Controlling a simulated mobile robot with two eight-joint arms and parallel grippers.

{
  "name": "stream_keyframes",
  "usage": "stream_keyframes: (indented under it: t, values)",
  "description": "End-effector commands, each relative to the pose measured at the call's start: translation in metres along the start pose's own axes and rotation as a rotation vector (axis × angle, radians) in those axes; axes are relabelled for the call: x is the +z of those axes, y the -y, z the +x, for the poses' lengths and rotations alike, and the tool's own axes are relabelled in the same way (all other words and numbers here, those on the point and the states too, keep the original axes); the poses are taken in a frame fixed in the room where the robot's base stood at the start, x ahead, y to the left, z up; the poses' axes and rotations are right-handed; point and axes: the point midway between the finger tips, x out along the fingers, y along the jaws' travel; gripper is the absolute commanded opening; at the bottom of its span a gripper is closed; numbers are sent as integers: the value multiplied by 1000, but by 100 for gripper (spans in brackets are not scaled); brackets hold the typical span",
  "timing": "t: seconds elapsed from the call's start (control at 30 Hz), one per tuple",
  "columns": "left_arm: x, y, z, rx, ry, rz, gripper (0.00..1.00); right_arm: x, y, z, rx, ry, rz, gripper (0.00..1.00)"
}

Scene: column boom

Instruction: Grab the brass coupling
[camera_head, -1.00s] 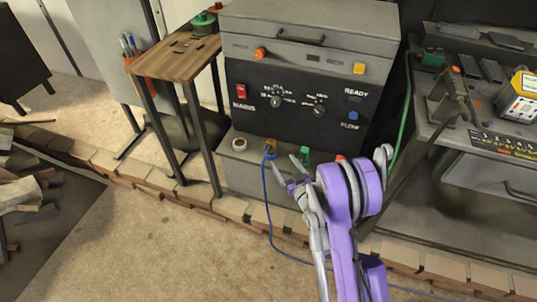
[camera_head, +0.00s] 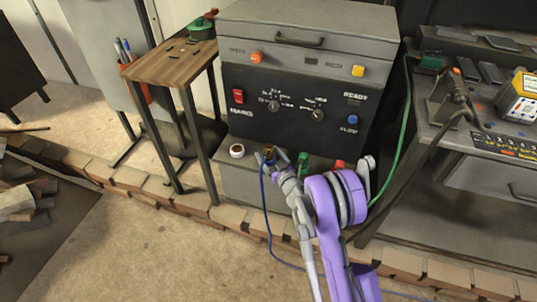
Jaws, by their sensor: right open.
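The brass coupling (camera_head: 269,149) is a small brass-coloured piece at the end of a blue hose (camera_head: 266,205). It sits at the top front of the low grey base under the control unit, between a white round fitting (camera_head: 237,151) and a green one (camera_head: 303,160). My right gripper (camera_head: 273,162) is open, with its grey fingers at or just in front of the coupling. The fingers and the arm hide part of the coupling's lower side and the hose. I cannot tell whether they touch it. My left gripper is not in view.
The control unit (camera_head: 290,92) rises behind the fittings. A red fitting (camera_head: 340,165) stands right of the green one, partly behind my arm. A wooden-topped stand (camera_head: 172,63) is at left, a workbench (camera_head: 440,215) at right.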

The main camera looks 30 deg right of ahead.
Motion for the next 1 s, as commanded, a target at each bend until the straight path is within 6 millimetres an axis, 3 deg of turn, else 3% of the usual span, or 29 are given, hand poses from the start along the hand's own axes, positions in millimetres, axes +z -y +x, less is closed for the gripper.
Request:
stream_keyframes:
  t: [0.23, 0.7, 1.0]
  values:
    - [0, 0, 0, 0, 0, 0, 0, 0, 0, 2, 1, 0, 0, 84]
    - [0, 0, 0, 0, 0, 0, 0, 0, 0, 1, 1, 0, 0, 0]
    - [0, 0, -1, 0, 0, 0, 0, -3, 0, 1, 1, 0, 0, 0]
